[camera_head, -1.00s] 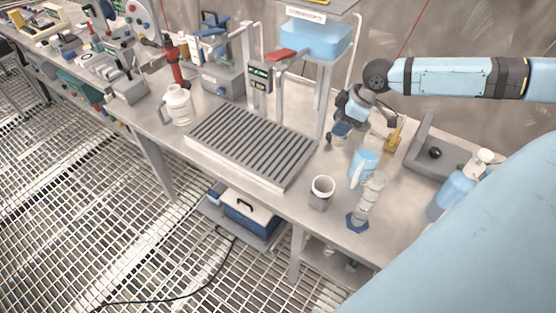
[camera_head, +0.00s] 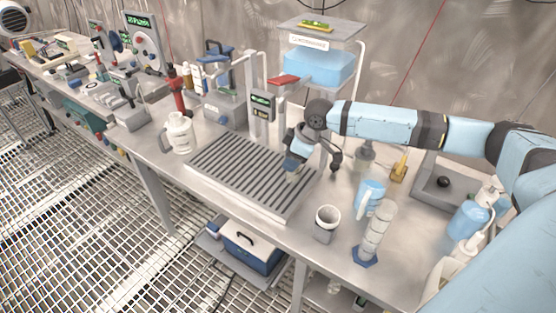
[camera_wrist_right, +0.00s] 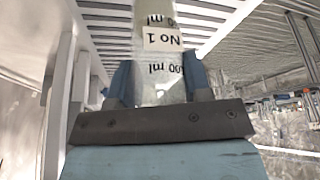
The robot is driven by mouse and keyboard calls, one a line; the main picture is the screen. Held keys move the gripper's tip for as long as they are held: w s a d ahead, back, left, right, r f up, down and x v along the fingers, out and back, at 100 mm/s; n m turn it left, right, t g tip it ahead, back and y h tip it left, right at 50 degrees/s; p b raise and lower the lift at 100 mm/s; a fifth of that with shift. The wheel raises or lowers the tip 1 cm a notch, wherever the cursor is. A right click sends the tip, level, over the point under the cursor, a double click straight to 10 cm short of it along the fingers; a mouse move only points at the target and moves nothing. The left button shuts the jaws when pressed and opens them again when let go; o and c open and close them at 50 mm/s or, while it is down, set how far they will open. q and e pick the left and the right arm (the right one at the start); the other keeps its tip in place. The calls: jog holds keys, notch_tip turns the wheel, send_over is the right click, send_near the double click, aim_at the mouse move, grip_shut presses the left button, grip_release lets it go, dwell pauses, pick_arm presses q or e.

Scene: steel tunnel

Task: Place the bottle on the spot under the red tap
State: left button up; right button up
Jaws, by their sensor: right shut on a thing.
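My right gripper (camera_head: 295,163) is shut on a clear bottle with a "No 1" label and "ml" markings. The bottle (camera_wrist_right: 160,62) stands between the blue fingers in the right wrist view; in the head view the gripper mostly hides it. The gripper is over the right part of the slatted drip tray (camera_head: 232,174), in front of the tap stand. I cannot tell whether the bottle touches the slats. My left gripper is not in view.
A white jug (camera_head: 180,134) stands left of the tray. The tray's left part is clear.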

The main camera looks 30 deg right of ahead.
jog(key=shift+w+a, duration=0.4)
jog(key=shift+w+a+f, duration=0.3)
jog(key=shift+w+a, duration=0.2)
jog(key=shift+w+a+f, duration=0.25)
jog(key=shift+w+a, duration=0.25)
jog(key=shift+f, duration=0.25)
jog(key=shift+s+d, duration=0.1)
jog(key=o, duration=0.9)
jog(key=shift+o, duration=0.3)
